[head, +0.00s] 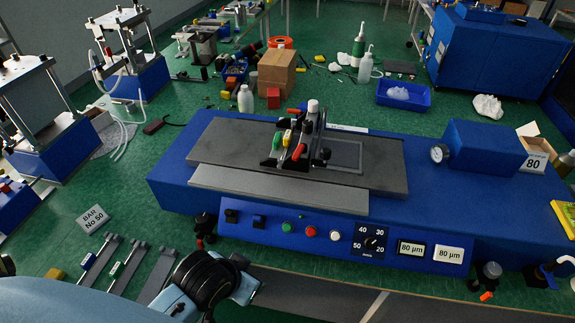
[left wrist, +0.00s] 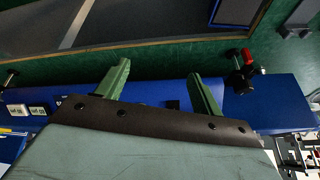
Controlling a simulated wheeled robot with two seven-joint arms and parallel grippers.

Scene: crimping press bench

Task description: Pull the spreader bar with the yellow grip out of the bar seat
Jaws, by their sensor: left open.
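My right gripper is not in view.
A control panel with a dial (head: 374,240) runs along the press front. Several grey bars (head: 128,265) lie at the front left beside a "BAR No 50" card (head: 92,219). A pressure gauge (head: 439,153) stands at the right. The grey plate (head: 380,180) right of the seat is clear.

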